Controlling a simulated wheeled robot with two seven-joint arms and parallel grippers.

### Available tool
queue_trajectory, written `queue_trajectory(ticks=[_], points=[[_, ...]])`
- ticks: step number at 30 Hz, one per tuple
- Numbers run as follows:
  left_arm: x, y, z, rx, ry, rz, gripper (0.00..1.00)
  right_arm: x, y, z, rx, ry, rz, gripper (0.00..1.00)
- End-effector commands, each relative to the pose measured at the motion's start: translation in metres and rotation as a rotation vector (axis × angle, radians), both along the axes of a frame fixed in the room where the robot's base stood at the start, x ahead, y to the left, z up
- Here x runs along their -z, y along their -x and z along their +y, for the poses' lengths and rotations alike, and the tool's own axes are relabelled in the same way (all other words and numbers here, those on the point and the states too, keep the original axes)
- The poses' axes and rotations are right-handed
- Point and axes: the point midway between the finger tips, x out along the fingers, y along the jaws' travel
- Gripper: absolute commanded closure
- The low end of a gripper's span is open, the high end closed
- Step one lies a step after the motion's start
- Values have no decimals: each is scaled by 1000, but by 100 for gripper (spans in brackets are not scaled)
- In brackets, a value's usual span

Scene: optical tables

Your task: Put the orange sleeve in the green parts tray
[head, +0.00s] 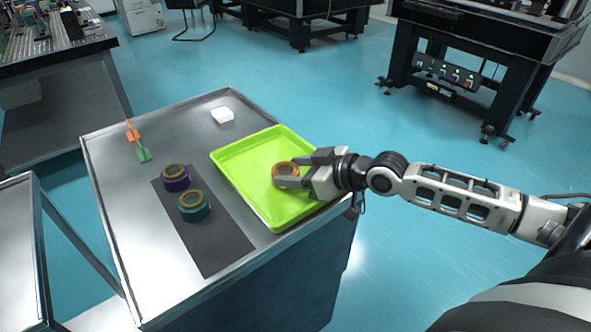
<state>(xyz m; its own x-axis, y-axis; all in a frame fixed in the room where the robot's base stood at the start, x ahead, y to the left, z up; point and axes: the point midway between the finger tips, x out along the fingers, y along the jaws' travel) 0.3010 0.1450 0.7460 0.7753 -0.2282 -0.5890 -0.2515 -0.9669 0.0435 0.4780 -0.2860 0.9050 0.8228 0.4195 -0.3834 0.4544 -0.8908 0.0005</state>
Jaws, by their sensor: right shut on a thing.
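The orange sleeve (284,171) is a short ring at the green parts tray (249,159), over the tray's right half. My right gripper (289,171) reaches in from the right and is shut on the orange sleeve. I cannot tell whether the sleeve touches the tray floor or hangs just above it. The fingers cover part of the sleeve's right side. The tray is bright green, shallow and otherwise empty. My left gripper does not show in the head view.
A purple sleeve (175,178) and a teal sleeve (194,206) stand on a dark mat (214,246) left of the tray. An orange and green clip-like item (139,143) and a white block (222,115) lie farther back on the metal table (115,210).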

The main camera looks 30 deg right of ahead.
Motion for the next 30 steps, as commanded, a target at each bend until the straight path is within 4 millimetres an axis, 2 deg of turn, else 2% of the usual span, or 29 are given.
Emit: queue_trajectory(ticks=[3,4,6,17,30], points=[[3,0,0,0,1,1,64,3,0,0,0,0,-2,74],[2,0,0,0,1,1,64,3,0,0,0,0,0,38],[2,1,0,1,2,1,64,2,0,0,0,0,0,25],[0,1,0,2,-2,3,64,-1,2,-1,1,1,2,25],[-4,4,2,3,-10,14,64,-20,46,-24,1,4,8,25]])
